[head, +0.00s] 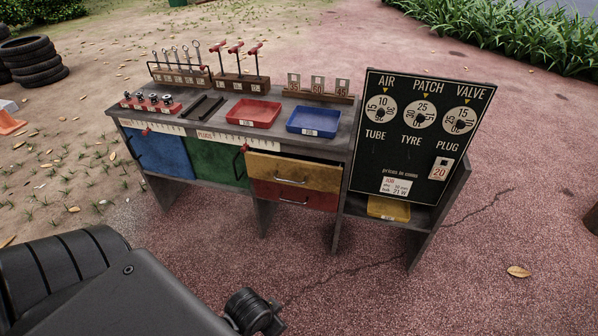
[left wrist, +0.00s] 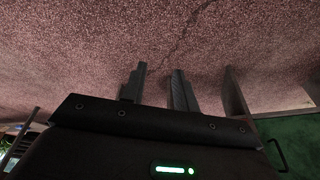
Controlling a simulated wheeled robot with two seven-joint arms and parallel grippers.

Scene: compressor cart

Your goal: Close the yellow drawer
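The yellow drawer (head: 293,171) is in the right half of the cart's front in the head view, above a red drawer (head: 270,192). Its silver handle sits low on the yellow area. It seems to stand out a little from the cart front, but I cannot tell how far. My left gripper (left wrist: 157,77) shows in the left wrist view with two dark fingers apart and nothing between them. It points at the reddish ground, away from the drawer. My left arm fills the lower left of the head view. My right gripper is not in view.
The cart also has a blue door (head: 160,152) and a green door (head: 215,163). Red (head: 254,113) and blue (head: 314,121) trays sit on top. A black price board (head: 417,140) stands right of the drawers, above a yellow tray (head: 388,208). Ground before the cart is clear.

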